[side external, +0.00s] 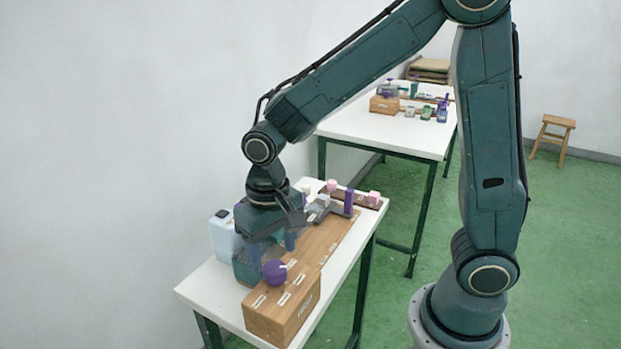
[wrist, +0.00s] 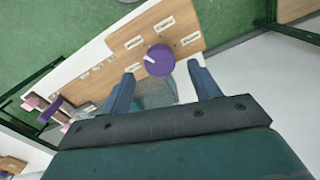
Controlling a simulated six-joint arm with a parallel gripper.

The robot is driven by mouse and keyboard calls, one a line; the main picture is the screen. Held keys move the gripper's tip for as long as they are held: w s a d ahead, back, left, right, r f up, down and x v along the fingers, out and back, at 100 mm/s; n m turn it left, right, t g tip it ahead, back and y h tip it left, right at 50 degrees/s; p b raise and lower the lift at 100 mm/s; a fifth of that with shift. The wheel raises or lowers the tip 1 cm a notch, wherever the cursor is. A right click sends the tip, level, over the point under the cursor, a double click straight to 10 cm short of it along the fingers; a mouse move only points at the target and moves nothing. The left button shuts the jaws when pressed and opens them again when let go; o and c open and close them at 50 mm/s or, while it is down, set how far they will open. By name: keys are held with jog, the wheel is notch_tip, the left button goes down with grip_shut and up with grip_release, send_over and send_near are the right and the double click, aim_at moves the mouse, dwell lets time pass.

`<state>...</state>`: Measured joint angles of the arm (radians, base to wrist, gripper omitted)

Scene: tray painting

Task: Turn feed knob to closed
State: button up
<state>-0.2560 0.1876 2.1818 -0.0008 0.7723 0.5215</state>
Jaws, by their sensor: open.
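The purple round knob (side external: 275,272) sits on the near end of a wooden block (side external: 282,312). In the wrist view, the knob (wrist: 160,62) carries a white pointer mark towards the picture's left. Several white labels lie around it on the wooden top (wrist: 176,20); their text is too small to read. My gripper (side external: 272,246) is open and points down, above and just behind the knob in the side view. In the wrist view, the knob appears between and slightly beyond the open blue fingertips (wrist: 160,71), with gaps on both sides. I see no contact.
The block stands on a white table (side external: 203,284). A pale blue container (side external: 222,238) stands at the left. Pink and purple parts, including a purple cylinder (side external: 349,202), stand at the far end. A second white table (side external: 388,130) holds more items behind. A wooden stool (side external: 553,128) is at right.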

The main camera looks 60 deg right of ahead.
aim_at(275, 267)
jog(key=shift+f, duration=1.7)
jog(key=c, duration=1)
